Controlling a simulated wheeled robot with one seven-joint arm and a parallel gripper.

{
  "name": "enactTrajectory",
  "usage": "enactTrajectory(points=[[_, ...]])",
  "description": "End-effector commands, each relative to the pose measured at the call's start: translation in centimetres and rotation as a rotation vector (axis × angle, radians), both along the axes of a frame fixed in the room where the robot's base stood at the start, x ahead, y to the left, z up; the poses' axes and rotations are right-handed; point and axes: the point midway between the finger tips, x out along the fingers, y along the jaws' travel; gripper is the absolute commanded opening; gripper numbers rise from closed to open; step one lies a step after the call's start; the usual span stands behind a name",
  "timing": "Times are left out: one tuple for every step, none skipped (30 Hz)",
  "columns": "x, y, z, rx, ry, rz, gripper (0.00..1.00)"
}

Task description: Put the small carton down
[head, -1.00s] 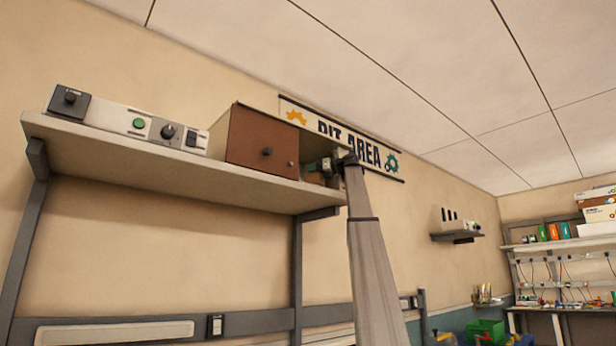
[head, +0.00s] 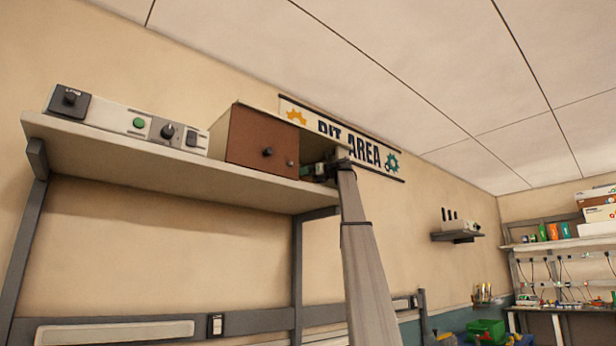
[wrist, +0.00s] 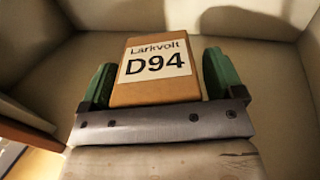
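The small carton (wrist: 157,90) is brown with a white label reading "Larkvolt D94". In the head view my gripper (head: 322,168) reaches into the open right part of a cabinet (head: 228,130) on the high shelf (head: 150,165). The carton cannot be made out there. Pale inner walls surround the carton in the wrist view. Whether its underside touches the cabinet floor is hidden.
The cabinet's brown front (head: 262,142) with two dark knobs stands left of my gripper. A control box (head: 140,122) with a green button lies further left on the shelf. A "PIT AREA" sign (head: 360,150) hangs behind my arm.

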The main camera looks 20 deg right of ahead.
Motion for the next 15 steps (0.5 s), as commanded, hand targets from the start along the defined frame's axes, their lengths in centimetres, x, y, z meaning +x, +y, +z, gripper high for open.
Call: enactTrajectory(points=[[0.0, 0.0, 0.0, 0.0, 0.0, 0.0, 0.87], [0.0, 0.0, 0.0, 0.0, 0.0, 0.0, 0.87], [0.0, 0.0, 0.1, 0.0, 0.0, 0.0, 0.87], [0.0, 0.0, 0.3, 0.0, 0.0, 0.0, 0.87], [-0.1, -0.1, 0.3, 0.0, 0.0, 0.0, 0.87], [-0.4, -0.4, 0.2, 0.0, 0.0, -0.001, 0.87], [-0.7, -0.7, 0.2, 0.0, 0.0, -0.001, 0.87], [-1.0, -1.0, 0.2, 0.0, 0.0, -0.002, 0.87], [-1.4, -1.4, 0.2, -0.001, -0.001, -0.002, 0.87], [-1.8, -1.7, 0.2, -0.001, 0.0, -0.002, 0.87], [-2.2, -2.1, 0.2, -0.001, 0.0, -0.002, 0.87], [-2.8, -2.7, 0.2, -0.001, -0.001, -0.003, 0.87], [-3.2, -3.2, 0.2, -0.001, -0.001, -0.003, 0.87], [-3.7, -3.6, 0.2, 0.0, -0.001, -0.003, 0.87], [-4.3, -4.1, 0.2, -0.001, -0.001, -0.002, 0.87]])
